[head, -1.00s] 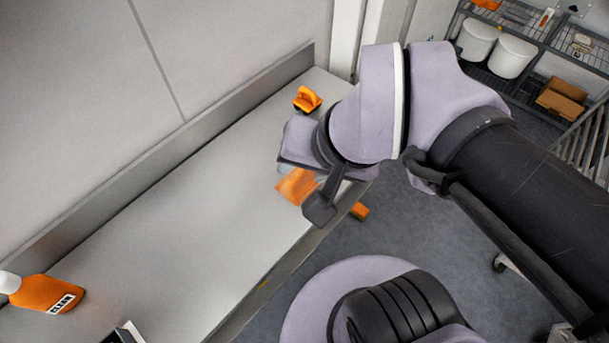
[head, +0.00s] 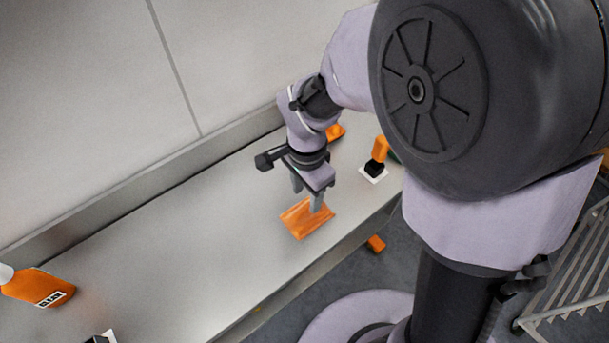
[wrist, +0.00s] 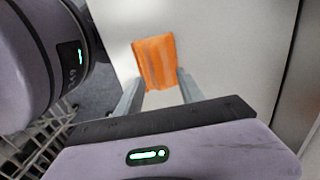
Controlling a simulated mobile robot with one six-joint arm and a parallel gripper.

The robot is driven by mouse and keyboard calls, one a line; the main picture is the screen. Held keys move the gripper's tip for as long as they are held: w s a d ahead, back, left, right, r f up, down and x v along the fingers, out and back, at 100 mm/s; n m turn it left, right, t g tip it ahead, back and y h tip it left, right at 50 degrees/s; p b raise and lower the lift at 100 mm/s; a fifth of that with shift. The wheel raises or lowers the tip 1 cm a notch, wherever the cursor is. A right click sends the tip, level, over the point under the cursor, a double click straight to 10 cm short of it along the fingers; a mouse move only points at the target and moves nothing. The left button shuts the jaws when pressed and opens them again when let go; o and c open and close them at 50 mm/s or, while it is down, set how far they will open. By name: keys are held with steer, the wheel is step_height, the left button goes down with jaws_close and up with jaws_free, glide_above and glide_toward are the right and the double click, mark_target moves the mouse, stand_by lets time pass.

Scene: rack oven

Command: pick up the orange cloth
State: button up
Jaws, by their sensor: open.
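The orange cloth (head: 303,219) lies flat on the steel counter (head: 190,235), towards its front edge. My gripper (head: 307,200) is open and points down above the cloth's back edge. In the wrist view my gripper (wrist: 157,88) has its two fingers apart, with the near end of the cloth between or just past the tips. I cannot tell whether the fingers touch the cloth. Nothing is held.
An orange bottle labelled CLEAN (head: 38,288) lies at the counter's left. An orange-handled item on a white square (head: 376,160) and another orange object (head: 335,132) are right of and behind my gripper. An orange block (head: 376,243) is below the front edge. A wall backs the counter.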

mark_target(307, 205)
step_height(307, 205, down, 5)
steer(key=b, duration=0.2)
steer(key=shift+f+b, duration=0.1)
steer(key=shift+b, duration=0.2)
steer(key=shift+s, duration=0.1)
steer(key=shift+c, duration=0.6)
jaws_close()
steer(key=shift+r, duration=0.25)
